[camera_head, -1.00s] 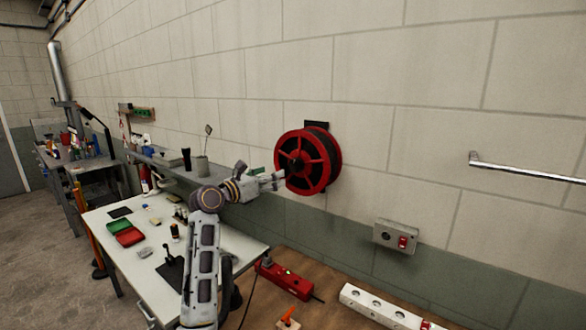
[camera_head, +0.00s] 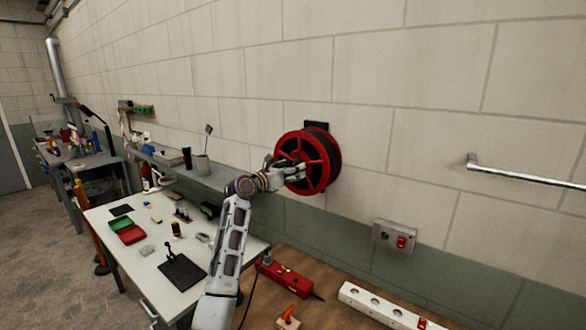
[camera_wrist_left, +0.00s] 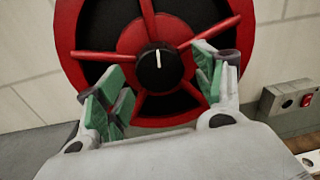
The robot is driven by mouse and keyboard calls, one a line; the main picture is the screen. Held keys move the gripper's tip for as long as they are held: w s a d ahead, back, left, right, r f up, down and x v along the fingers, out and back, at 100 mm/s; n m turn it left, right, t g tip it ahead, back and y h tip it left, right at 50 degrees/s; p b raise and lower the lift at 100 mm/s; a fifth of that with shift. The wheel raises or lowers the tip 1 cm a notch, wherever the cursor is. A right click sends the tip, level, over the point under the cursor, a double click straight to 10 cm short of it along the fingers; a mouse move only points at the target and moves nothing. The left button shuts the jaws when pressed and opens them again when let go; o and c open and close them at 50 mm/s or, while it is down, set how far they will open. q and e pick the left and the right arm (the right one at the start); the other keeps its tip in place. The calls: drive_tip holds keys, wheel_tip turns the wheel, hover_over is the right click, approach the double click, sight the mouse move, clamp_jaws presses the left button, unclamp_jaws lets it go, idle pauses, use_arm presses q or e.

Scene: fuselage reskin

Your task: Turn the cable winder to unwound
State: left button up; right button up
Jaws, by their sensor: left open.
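The cable winder (camera_head: 324,143) is a red spoked reel with a dark inside, mounted on the wall. In the left wrist view the red reel (camera_wrist_left: 70,30) fills the upper middle, with a black round knob (camera_wrist_left: 159,69) at its hub. The knob's white mark points about straight up. My left gripper (camera_head: 300,172) is in front of the reel's face in the head view. In the wrist view my left gripper (camera_wrist_left: 165,85) is open, its green-padded fingers either side of and below the knob, with no visible contact on it. My right gripper is not in view.
A grey wall box with a red switch (camera_head: 395,236) is at the lower right of the reel. A metal rail (camera_head: 525,174) is farther right. The wall around the reel is bare.

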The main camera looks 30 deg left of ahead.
use_arm(q)
drive_tip(key=shift+w+d, duration=0.1)
drive_tip(key=shift+w, duration=0.45)
drive_tip(key=shift+c, duration=0.4)
drive_tip(key=c, duration=0.9)
